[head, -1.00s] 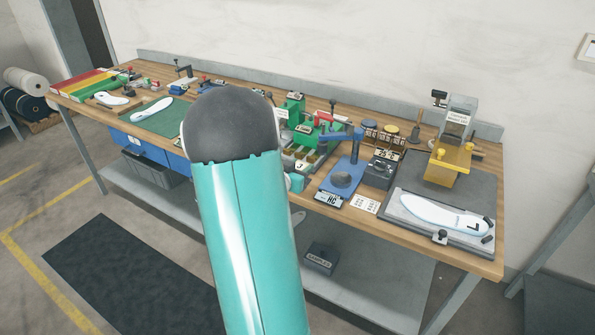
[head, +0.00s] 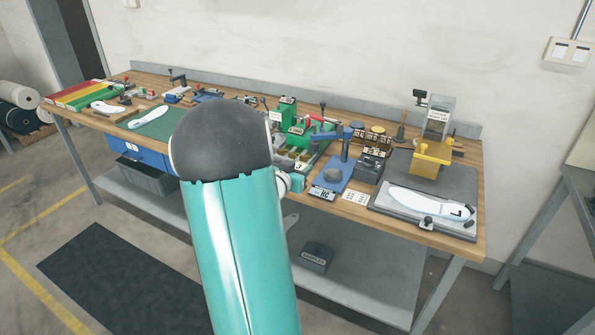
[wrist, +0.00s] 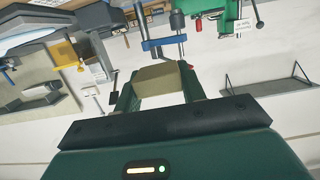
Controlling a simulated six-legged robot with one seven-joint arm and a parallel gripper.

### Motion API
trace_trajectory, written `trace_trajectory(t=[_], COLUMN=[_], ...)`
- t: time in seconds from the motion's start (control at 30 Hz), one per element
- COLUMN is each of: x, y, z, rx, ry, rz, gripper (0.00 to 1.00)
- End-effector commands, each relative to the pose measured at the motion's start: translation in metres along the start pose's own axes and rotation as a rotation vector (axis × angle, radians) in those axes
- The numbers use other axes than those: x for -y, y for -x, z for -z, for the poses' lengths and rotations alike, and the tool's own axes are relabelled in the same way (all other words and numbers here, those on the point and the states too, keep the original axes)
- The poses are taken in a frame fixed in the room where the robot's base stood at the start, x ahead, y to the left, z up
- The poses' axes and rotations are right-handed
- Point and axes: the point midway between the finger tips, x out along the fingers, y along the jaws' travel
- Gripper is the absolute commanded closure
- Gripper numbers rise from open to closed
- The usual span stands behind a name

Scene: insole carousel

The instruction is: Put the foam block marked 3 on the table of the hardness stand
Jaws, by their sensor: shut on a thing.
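In the wrist view my gripper (wrist: 158,88) has its green fingers closed on a tan foam block (wrist: 160,76). No number shows on the block's visible face. In the head view the blue hardness stand (head: 345,152) stands on the bench right of my arm, with a round grey table (head: 333,176) low on its base and an HC label in front. Part of a blue stand with metal rods also shows beyond the block in the wrist view (wrist: 164,42). My arm hides the gripper and block in the head view.
The wooden bench (head: 462,232) is crowded: a dark grey box (head: 370,168) right of the stand, a green fixture (head: 287,112) left of it, a yellow fixture (head: 432,158) and a white insole (head: 428,204) on a grey plate farther right. A white card (head: 355,197) lies in front.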

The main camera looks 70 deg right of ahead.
Motion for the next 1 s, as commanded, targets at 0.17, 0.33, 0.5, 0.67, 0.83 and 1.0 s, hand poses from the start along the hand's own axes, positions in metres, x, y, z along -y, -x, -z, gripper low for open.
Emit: trace_trajectory(t=[0.17,0.33,0.5,0.67,0.83,1.0], x=[-0.001,-0.001,0.004,0.039,0.107,0.173], y=[-0.004,-0.005,-0.004,0.011,0.047,0.098], z=[0.002,0.003,0.000,-0.017,-0.054,-0.094], rx=[0.001,0.001,0.001,0.003,0.005,0.006], ry=[0.000,0.000,0.003,0.023,0.060,0.098], rz=[0.000,0.000,0.011,0.097,0.276,0.473], gripper=[0.81,0.81,0.81,0.81,0.81,0.81])
